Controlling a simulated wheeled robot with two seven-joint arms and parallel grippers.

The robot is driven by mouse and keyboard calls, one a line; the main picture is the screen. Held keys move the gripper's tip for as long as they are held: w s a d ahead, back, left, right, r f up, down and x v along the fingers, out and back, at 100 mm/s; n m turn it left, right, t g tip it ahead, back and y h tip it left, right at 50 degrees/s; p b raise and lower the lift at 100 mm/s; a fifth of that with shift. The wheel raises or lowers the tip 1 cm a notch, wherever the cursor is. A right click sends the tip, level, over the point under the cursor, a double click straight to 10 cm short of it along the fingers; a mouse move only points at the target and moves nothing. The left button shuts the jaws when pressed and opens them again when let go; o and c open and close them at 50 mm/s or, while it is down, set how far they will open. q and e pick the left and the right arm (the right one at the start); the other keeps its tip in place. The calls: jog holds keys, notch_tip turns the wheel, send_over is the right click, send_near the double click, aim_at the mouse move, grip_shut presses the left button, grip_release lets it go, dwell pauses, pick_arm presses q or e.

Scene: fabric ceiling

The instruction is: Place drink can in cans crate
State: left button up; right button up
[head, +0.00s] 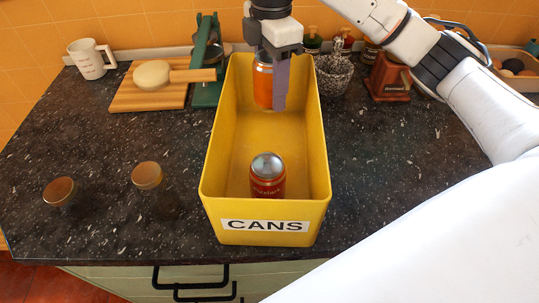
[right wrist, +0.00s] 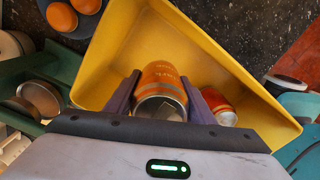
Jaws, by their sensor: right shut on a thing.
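The yellow cans crate (head: 213,165), with a CANS label on its front, stands on the dark counter. My right gripper (head: 272,85) is over the far end of the crate, shut on an orange drink can (head: 263,84). In the right wrist view the orange can (right wrist: 161,85) is between the two purple-grey fingers, inside the crate's outline. I cannot tell whether it touches the crate floor. A red can (head: 267,178) stands upright in the near end of the crate; it also shows in the right wrist view (right wrist: 222,108). My left gripper is not in view.
A wooden board (head: 150,98) with a round pale item, a white mug (head: 91,60) and a green stand (head: 207,90) are at the back left. Two brass-topped jars (head: 147,175) (head: 60,191) stand left. A basket (head: 333,76) and grinder (head: 388,80) are right.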

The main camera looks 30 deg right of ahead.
notch_tip(320, 180, down, 10)
jog(key=shift+r, duration=0.1)
dwell(0.4)
jog(key=o, duration=1)
notch_tip(320, 180, up, 12)
